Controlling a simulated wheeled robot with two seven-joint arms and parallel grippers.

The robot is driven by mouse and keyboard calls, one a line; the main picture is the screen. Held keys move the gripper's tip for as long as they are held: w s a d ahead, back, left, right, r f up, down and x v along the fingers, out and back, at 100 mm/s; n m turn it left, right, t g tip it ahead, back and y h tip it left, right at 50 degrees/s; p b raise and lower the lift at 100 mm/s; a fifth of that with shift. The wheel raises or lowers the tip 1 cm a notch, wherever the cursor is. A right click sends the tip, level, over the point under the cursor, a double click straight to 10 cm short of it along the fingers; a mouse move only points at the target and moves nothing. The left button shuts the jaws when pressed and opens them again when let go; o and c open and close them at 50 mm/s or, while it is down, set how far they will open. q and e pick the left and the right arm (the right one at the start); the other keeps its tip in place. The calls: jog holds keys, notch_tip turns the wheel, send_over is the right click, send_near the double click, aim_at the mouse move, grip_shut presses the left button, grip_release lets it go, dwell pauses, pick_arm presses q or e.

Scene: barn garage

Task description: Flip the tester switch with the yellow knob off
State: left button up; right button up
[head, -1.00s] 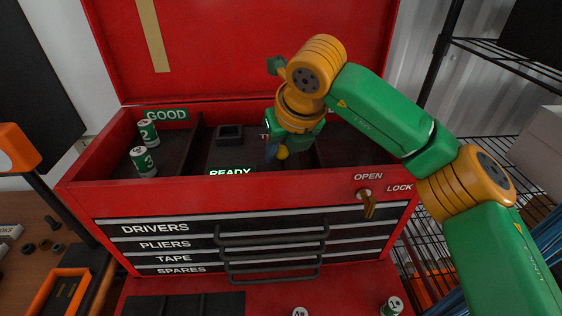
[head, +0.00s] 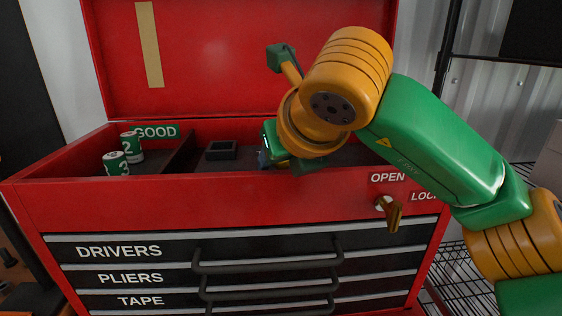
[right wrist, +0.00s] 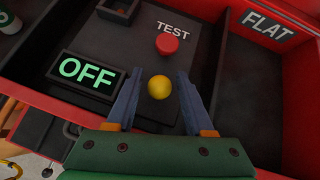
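The yellow knob (right wrist: 159,87) of the tester switch shows in the right wrist view on the dark tester panel (right wrist: 190,70). A display (right wrist: 86,75) left of the knob reads OFF in green. My right gripper (right wrist: 158,98) is open, with one finger on each side of the knob and a gap to both; whether the palm touches it I cannot tell. In the head view my right gripper (head: 266,158) reaches down into the open red toolbox (head: 230,205), and its arm and the box's front wall hide the knob. My left gripper is not in view.
A red button (right wrist: 167,44) sits beyond the knob by the TEST label. The FLAT bin (right wrist: 264,26) lies right of the panel. Two batteries (head: 115,164) stand in the GOOD bin (head: 155,131). A key (head: 392,212) sticks out of the front lock.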

jog(key=shift+o, duration=0.2)
jog(key=b+v, duration=0.1)
jog(key=v, duration=0.6)
jog(key=shift+s+r, duration=0.1)
jog(key=shift+s, duration=0.05)
